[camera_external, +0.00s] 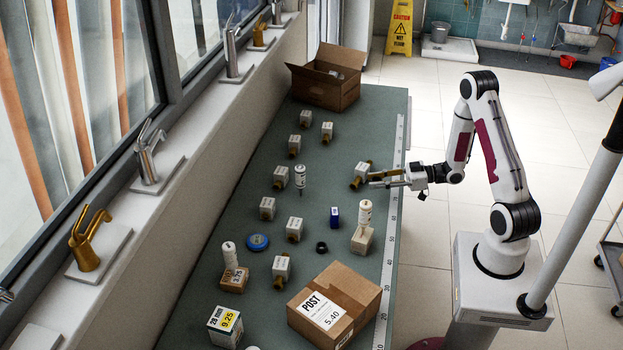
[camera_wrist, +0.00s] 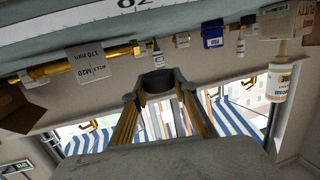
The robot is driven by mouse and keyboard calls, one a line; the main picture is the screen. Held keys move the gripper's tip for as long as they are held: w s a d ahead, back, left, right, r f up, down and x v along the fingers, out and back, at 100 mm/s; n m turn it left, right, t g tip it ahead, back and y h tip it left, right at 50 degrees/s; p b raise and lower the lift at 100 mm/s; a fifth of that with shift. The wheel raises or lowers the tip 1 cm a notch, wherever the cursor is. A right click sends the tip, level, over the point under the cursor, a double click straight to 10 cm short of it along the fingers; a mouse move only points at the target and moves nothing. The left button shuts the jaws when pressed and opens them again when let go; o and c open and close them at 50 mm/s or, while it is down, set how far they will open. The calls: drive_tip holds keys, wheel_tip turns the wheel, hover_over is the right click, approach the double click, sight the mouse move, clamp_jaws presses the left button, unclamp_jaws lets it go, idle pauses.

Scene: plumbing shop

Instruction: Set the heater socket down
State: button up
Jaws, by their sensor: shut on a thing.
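My gripper (camera_external: 376,179) reaches from the right over the table's right side, close to a brass fitting with a white tag (camera_external: 360,175). In the wrist view my gripper (camera_wrist: 157,88) has its brass-coloured fingers shut on a short dark grey cylinder, which I take to be the heater socket (camera_wrist: 157,82). The socket sits between the fingertips. It cannot be made out in the external view, and whether it touches the table cannot be told. The tagged brass fitting (camera_wrist: 90,65) lies to the left of the fingertips in the wrist view.
The green table (camera_external: 345,120) carries several white-tagged fittings, a black ring (camera_external: 322,248), a blue tape roll (camera_external: 257,242), a small blue box (camera_external: 335,217) and bottles. A cardboard parcel (camera_external: 345,290) stands at the front, an open carton (camera_external: 325,85) at the back.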

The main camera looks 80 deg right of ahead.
sight(375, 198)
drive_tip(key=shift+f, duration=1)
drive_tip(key=shift+f, duration=0.1)
drive_tip(key=shift+f, duration=1.8)
drive_tip(key=shift+f, duration=0.15)
drive_tip(key=o, duration=1.1)
drive_tip(key=shift+v, duration=3.9)
